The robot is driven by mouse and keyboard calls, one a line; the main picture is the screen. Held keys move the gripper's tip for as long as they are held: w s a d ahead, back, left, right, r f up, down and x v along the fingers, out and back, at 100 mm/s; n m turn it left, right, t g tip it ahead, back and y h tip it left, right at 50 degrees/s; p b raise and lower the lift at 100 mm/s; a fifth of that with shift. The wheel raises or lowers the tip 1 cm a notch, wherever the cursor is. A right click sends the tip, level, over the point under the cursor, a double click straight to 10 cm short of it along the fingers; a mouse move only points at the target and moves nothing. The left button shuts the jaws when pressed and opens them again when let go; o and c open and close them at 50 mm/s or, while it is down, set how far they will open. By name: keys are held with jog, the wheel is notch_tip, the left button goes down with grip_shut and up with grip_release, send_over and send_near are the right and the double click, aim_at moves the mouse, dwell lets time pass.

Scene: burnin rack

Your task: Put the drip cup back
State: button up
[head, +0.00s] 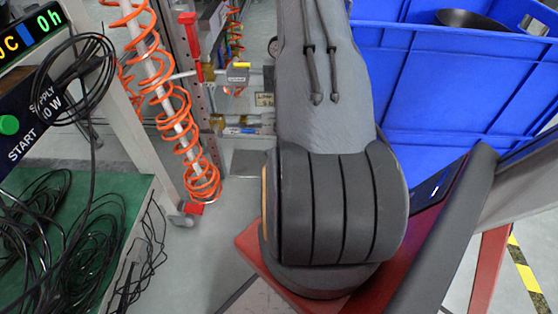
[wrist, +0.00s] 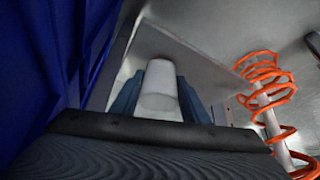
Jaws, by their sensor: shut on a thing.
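The drip cup (wrist: 159,80) is a plain whitish cup in the middle of the wrist view. My gripper (wrist: 160,100) is shut on it, with one blue-grey finger on each side. The lower part of the cup is cut off by the dark edge of my own wrist. In the head view my grey arm fills the middle, and neither the gripper nor the cup can be made out there.
A blue crate (head: 450,85) stands at the right. An orange coiled hose (head: 165,110) hangs around a pole left of my arm; it also shows in the wrist view (wrist: 265,95). A green bench (head: 110,215) with black cables is at the left. A grey plate (wrist: 200,60) is behind the cup.

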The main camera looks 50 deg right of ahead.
jog(key=shift+f, duration=0.5)
dwell(0.3)
jog(key=o, duration=1.2)
notch_tip(320, 180, up, 10)
jog(key=p, duration=0.3)
